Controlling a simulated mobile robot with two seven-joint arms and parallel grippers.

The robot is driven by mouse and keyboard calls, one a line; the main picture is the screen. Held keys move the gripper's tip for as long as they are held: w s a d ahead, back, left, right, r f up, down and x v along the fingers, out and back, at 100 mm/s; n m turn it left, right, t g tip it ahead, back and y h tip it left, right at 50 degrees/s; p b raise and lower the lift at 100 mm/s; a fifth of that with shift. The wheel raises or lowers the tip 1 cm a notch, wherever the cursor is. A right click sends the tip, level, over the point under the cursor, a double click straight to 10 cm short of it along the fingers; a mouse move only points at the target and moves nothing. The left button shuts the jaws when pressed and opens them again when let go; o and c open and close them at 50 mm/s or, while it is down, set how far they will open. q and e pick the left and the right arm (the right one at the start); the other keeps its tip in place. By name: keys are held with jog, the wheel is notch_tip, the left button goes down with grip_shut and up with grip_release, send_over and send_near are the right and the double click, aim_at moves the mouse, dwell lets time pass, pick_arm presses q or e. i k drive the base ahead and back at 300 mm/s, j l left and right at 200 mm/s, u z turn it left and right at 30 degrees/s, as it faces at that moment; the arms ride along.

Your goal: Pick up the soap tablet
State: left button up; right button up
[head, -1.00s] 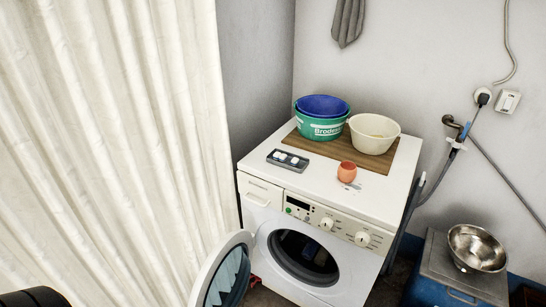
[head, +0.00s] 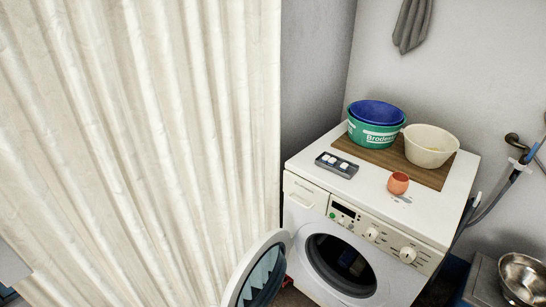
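Several small white tablets (head: 332,160) lie in a dark grey tray (head: 323,164) on top of the white washing machine (head: 318,171), near its left side. I cannot tell which of them is the soap tablet. Neither of my grippers shows in the head view.
A green tub with a blue basin (head: 375,112) and a cream bowl (head: 429,145) stand on a brown board at the back of the machine top. An orange cup (head: 397,183) stands near the front. The machine's round door (head: 262,272) hangs open. A cream curtain (head: 140,130) fills the left.

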aim_at(325, 159)
jog(key=i+l+u, duration=0.1)
jog(key=i+u, duration=0.25)
jog(key=i+l+u, duration=0.15)
jog(key=u, duration=0.25)
